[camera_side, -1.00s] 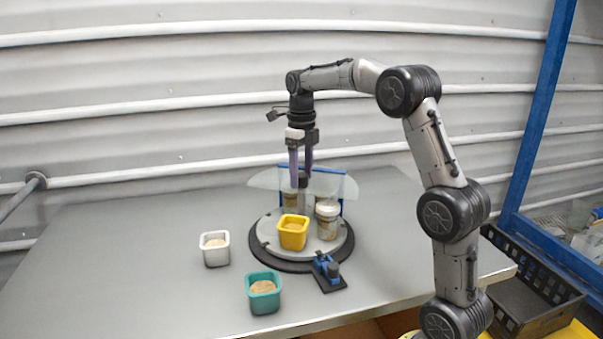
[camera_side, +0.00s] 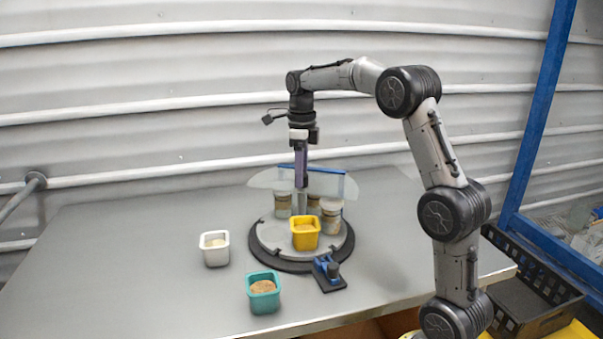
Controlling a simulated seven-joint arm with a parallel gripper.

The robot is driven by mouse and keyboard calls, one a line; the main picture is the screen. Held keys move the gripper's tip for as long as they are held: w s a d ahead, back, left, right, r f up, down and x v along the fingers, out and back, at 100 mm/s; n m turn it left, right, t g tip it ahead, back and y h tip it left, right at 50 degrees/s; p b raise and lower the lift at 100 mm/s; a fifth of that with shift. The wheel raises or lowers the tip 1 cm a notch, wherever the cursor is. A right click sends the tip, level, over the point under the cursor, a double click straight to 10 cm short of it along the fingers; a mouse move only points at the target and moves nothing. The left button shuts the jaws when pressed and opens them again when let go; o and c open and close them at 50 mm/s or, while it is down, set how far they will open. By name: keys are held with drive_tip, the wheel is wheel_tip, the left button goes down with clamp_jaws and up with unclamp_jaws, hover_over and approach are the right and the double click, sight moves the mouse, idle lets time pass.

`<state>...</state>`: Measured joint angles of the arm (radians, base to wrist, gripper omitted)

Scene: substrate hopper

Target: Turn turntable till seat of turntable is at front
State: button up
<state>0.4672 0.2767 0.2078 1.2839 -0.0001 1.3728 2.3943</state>
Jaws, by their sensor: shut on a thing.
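The turntable (camera_side: 267,238) is a round grey disc on a dark base, near the middle of the table. A yellow pot with tan fill (camera_side: 305,236) stands on its front part, a little right of centre. Several lidded jars stand farther back on it, one at the right (camera_side: 331,218). A clear panel with a blue frame (camera_side: 328,169) rises across the disc. My gripper (camera_side: 301,186) points straight down over the disc's middle and is shut on the turntable's central post, mostly hidden by fingers and panel. The front-left of the disc is bare; I cannot make out the seat clearly.
A white pot (camera_side: 214,250) and a teal pot (camera_side: 262,294) stand on the grey table left and front of the turntable. A small blue and black device (camera_side: 328,273) sits close to its front right edge. A black crate (camera_side: 535,295) is at right. The table's left is clear.

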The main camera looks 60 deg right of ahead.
drive_tip(key=n, duration=0.5)
drive_tip(key=shift+n, duration=0.3)
drive_tip(key=n, duration=0.4)
drive_tip(key=shift+n, duration=0.4)
drive_tip(key=o, duration=0.9)
drive_tip(key=shift+o, duration=0.2)
drive_tip(key=shift+r, duration=3.5)
drive_tip(key=shift+a, duration=0.1)
